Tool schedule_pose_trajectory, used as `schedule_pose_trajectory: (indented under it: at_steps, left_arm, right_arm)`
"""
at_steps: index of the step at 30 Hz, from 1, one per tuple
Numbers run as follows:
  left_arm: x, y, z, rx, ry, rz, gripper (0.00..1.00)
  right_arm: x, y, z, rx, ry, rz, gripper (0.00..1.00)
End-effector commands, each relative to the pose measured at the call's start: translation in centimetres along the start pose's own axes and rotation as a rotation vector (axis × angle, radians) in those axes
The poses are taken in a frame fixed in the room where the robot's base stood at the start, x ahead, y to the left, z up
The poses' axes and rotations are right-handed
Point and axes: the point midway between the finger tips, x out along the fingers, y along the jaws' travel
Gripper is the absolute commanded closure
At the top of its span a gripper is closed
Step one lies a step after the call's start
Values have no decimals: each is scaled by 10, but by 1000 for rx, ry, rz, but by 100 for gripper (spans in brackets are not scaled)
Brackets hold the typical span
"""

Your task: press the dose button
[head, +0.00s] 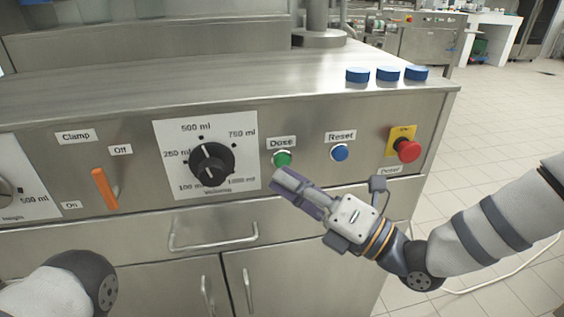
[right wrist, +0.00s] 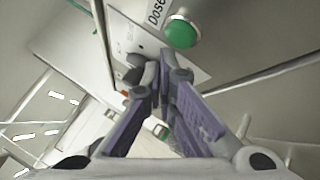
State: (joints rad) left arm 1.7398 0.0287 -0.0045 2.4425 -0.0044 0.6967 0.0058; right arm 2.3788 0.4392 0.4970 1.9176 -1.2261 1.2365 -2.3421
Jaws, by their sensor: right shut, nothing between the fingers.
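The green dose button (head: 282,159) is on the steel front panel, under a "Dose" label and right of the volume dial. It also shows at the top of the right wrist view (right wrist: 181,32). My right gripper (head: 277,178) is shut and empty, its fingertips just below and slightly left of the button in the head view. In the right wrist view the closed fingertips (right wrist: 160,70) are below the button in the picture, and a gap shows between them. My left arm shows only partly at the lower left; its gripper is out of view.
Right of the dose button are a blue reset button (head: 340,152) and a red emergency knob (head: 408,150). To its left are the black volume dial (head: 212,164) and an orange clamp lever (head: 104,188). A drawer handle (head: 212,243) sticks out below. Blue caps (head: 388,73) stand on top.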

Motion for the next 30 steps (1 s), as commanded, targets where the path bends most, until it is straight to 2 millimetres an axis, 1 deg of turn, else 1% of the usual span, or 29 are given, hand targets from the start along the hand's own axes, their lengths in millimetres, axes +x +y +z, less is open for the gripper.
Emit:
schedule_pose_trajectory:
  at_steps: [14,21,30]
  left_arm:
    - [0,0,0,0,0,0,41]
    - [1,0,0,0,-2,0,41]
    - [1,0,0,0,-2,0,41]
  right_arm:
    - [0,0,0,0,0,0,100]
    - [6,-5,4,-1,0,0,100]
    - [6,-5,5,0,0,0,100]
